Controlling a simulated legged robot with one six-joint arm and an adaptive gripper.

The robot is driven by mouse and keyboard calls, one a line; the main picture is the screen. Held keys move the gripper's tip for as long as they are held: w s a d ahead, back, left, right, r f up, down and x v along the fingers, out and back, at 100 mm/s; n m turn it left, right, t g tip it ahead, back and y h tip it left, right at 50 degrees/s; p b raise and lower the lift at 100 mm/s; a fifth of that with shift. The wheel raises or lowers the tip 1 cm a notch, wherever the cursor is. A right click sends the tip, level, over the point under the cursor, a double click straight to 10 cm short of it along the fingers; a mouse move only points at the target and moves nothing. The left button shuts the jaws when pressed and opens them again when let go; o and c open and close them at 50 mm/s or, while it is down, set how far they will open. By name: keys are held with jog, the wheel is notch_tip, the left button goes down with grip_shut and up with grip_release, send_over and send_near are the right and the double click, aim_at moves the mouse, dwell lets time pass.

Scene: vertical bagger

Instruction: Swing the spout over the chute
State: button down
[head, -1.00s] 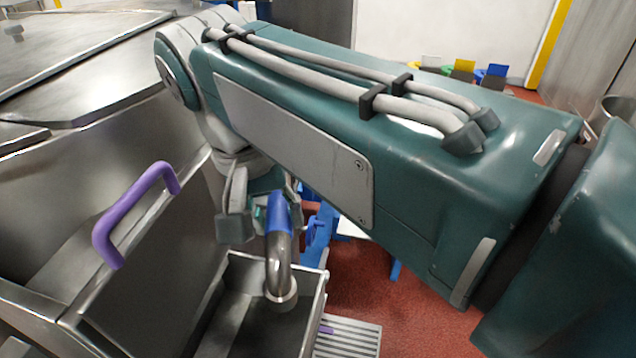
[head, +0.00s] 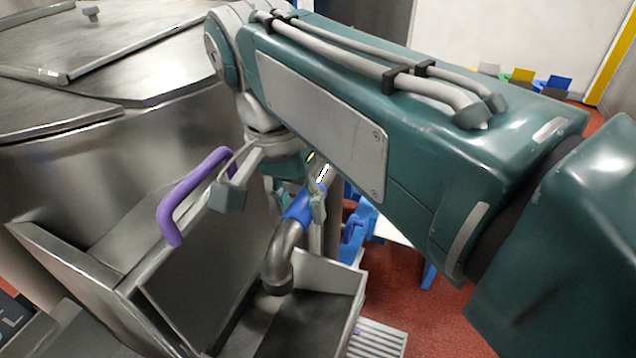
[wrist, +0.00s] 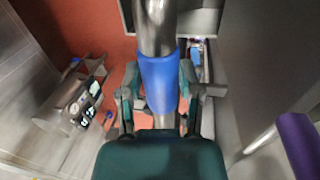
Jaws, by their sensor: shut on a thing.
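The spout (head: 277,262) is a bent steel pipe with a blue sleeve (head: 298,208). Its mouth points down over an open steel box (head: 340,283), near the box's left side in the head view. I take this box for the chute, but no label shows. My gripper (head: 287,203) is shut on the blue sleeve, and my arm partly hides it. In the wrist view the sleeve (wrist: 160,82) lies between the two fingers of my gripper (wrist: 160,97), with steel pipe above and below it.
A purple handle (head: 190,195) rises from a steel panel left of the spout; it also shows close at the right in the wrist view (wrist: 297,145). A large steel vessel (head: 130,150) fills the left. A grating (head: 378,340) and red floor (head: 440,310) lie right of the box.

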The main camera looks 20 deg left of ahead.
jog(key=shift+w+r, duration=0.1)
jog(key=shift+w, duration=0.05)
jog(key=shift+c, duration=1.3)
grip_release()
jog(key=shift+a+r, duration=0.25)
jog(key=shift+r, duration=0.95)
jog(key=shift+a+r, duration=0.2)
jog(key=shift+r, duration=1)
jog(key=shift+a+r, duration=0.25)
jog(key=shift+r, duration=0.95)
jog(key=shift+d, duration=0.1)
jog(key=w+d+f+t+y, duration=0.1)
jog(key=w+d+f, duration=0.15)
jog(key=d, duration=0.65)
jog(key=w+d+f+t+y, duration=0.15)
jog(key=d+f, duration=0.25)
jog(key=d, duration=0.5)
jog(key=s+d+f+t, duration=0.3)
jog(key=s+d+f, duration=0.1)
jog(key=d+f, duration=0.8)
jog(key=shift+d, duration=0.55)
